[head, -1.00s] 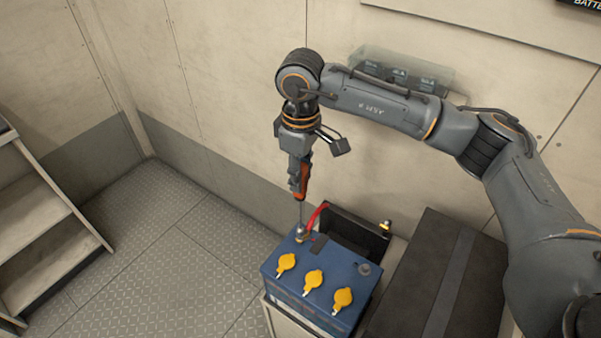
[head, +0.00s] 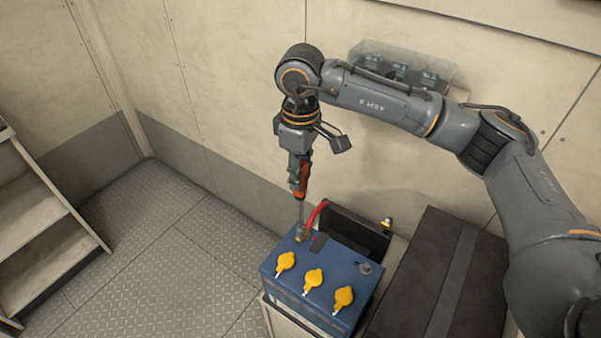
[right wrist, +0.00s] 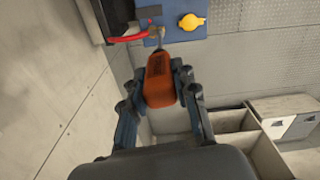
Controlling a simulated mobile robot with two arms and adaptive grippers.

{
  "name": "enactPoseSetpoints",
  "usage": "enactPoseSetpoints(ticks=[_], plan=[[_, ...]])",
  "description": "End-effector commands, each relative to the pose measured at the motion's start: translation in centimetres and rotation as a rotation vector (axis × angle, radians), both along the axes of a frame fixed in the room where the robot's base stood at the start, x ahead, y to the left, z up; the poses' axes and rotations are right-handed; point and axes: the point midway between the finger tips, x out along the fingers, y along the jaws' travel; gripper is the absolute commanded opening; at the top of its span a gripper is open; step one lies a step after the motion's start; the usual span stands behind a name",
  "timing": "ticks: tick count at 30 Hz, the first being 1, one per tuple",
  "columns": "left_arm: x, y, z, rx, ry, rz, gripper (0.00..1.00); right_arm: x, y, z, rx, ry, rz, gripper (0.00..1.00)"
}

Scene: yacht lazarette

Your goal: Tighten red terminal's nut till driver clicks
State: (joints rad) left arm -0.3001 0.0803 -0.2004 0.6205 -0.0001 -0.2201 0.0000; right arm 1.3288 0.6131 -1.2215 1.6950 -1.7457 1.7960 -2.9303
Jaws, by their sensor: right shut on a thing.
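A blue battery (head: 318,277) with yellow caps sits on a pale stand. A red cable (head: 317,213) runs to the terminal (head: 300,233) at its far-left corner. My right gripper (head: 299,185) is above that corner, shut on the orange handle of a driver (head: 300,191). The driver points down, nearly upright, and its tip is at the red cable's terminal. The nut is too small to make out. In the right wrist view the orange driver (right wrist: 160,82) lies between my fingers, with its shaft reaching the battery (right wrist: 172,24) beside the red cable (right wrist: 132,36). My left gripper is not seen.
A dark box (head: 436,280) with a grey strip stands right of the battery. A black panel (head: 356,231) is behind the battery. A clear-covered switch box (head: 400,68) is on the wall. Steps (head: 40,225) stand at left, with clear floor (head: 175,245) between.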

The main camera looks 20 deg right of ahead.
Motion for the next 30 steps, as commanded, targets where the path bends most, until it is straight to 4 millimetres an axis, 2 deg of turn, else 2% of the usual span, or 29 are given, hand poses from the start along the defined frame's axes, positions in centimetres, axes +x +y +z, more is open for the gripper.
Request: enactPoseSetpoints(ticks=[24,30], plan=[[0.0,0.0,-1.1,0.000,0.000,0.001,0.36,0.0,0.0,-0.8,0.000,-0.001,-0.003,0.00],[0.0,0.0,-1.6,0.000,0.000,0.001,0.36,0.0,0.0,-1.0,0.000,-0.001,-0.099,0.00]])
